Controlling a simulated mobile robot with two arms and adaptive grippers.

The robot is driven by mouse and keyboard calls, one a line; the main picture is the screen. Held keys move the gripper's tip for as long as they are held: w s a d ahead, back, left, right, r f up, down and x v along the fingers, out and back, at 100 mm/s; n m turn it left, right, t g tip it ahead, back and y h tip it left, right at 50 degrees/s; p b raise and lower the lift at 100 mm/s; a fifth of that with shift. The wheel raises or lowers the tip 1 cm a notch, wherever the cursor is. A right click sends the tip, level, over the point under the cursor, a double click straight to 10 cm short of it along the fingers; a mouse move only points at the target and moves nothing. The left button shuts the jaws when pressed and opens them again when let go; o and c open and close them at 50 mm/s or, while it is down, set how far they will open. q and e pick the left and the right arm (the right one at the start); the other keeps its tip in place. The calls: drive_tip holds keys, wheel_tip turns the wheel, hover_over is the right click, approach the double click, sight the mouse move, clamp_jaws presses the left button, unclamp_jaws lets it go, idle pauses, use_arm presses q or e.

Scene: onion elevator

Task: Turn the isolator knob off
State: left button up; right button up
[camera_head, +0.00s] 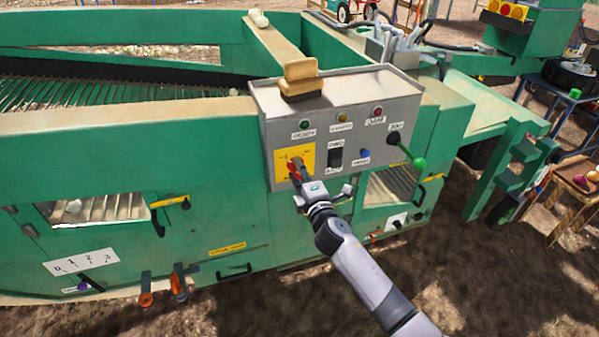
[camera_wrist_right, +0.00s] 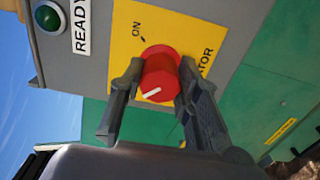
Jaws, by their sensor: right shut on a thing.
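The isolator knob (camera_wrist_right: 160,77) is a round red knob on a yellow plate (camera_wrist_right: 190,30), which is marked "ON" and partly lettered "...ATOR". In the right wrist view its white pointer line points to the lower left, away from the "ON" mark. My right gripper (camera_wrist_right: 157,88) has one finger on each side of the knob and is shut on it. My left gripper is not in view.
The grey control box (camera_head: 350,97) has a green light (camera_head: 304,124), a red light (camera_head: 377,111), a black switch (camera_head: 335,157), a blue button (camera_head: 365,153) and a green-tipped lever (camera_head: 418,163) to the right. A wooden-handled brush (camera_head: 301,72) lies on top.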

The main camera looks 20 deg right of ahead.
drive_tip(key=o, duration=1.1)
drive_tip(key=shift+o, duration=0.2)
drive_tip(key=shift+s, duration=0.1)
drive_tip(key=s, duration=1.2)
drive_tip(key=shift+d, duration=0.2)
drive_tip(key=shift+w, duration=0.1)
drive_tip(key=s+d+f+m+g, duration=0.1)
drive_tip(key=s+f+m+g, duration=0.3)
drive_tip(key=f, duration=0.8)
drive_tip(key=s+d+f+m+g, duration=0.15)
drive_tip(key=s+f, duration=0.35)
drive_tip(key=f, duration=0.7)
drive_tip(key=s+d+f+m+g, duration=0.1)
drive_tip(key=s+f+m+g, duration=0.3)
drive_tip(key=f, duration=0.8)
drive_tip(key=s+f+m+g, duration=0.2)
drive_tip(key=s+f, duration=0.4)
drive_tip(key=s, duration=0.6)
drive_tip(key=s+f+m+g, duration=0.2)
drive_tip(key=s+f, duration=0.4)
drive_tip(key=s, duration=0.5)
drive_tip(key=s+f+m+g, duration=0.2)
drive_tip(key=s+f, duration=0.4)
drive_tip(key=s, duration=0.6)
drive_tip(key=shift+s+f+m+g+h, duration=0.3)
drive_tip(key=shift+s+m+g, duration=0.05)
drive_tip(key=shift+g, duration=0.4)
